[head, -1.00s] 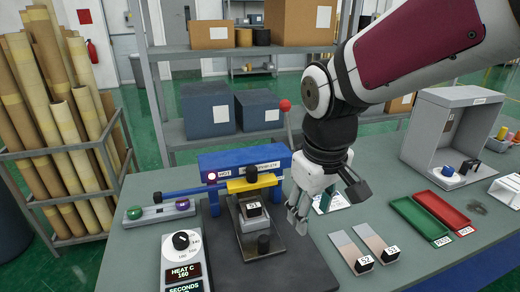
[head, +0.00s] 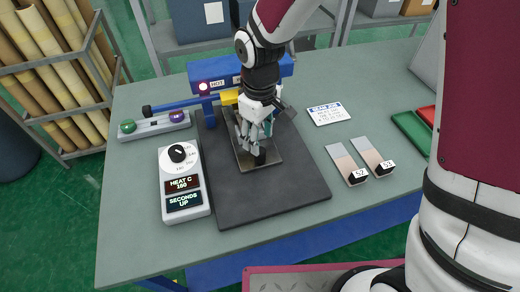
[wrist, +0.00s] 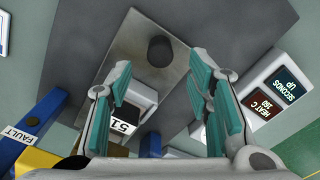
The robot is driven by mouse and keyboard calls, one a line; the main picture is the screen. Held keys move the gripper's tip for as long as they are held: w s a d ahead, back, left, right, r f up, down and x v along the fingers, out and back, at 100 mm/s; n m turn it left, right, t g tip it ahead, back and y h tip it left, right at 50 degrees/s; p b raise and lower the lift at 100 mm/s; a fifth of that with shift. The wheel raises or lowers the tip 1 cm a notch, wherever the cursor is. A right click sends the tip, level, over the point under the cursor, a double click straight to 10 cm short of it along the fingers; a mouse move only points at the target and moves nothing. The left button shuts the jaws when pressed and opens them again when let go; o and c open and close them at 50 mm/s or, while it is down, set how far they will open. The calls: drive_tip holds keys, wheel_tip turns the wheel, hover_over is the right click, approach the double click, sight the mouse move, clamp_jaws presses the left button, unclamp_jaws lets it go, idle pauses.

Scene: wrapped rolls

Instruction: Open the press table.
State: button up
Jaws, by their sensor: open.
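The press table is a flat metal plate (head: 270,171) on the dark mat under the blue press (head: 262,68). A black knob (head: 260,157) stands near its front end, and it also shows in the wrist view (wrist: 160,49). A small block labelled S1 (wrist: 138,88) sits on the plate, mostly hidden by my gripper in the head view. My gripper (head: 255,146) points down over the plate, just behind the knob. In the wrist view my gripper's fingers (wrist: 164,72) are spread apart, with the knob ahead, between their lines. No contact with the knob is visible.
A heat and seconds control box (head: 183,181) stands left of the mat (head: 285,204). Strips S2 (head: 346,163) and S3 (head: 372,156), a white card (head: 328,114) and a green tray (head: 412,132) lie to the right.

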wheel_tip(320, 180, down, 7)
drive_tip(key=shift+r, duration=0.1)
idle(0.3)
clamp_jaws()
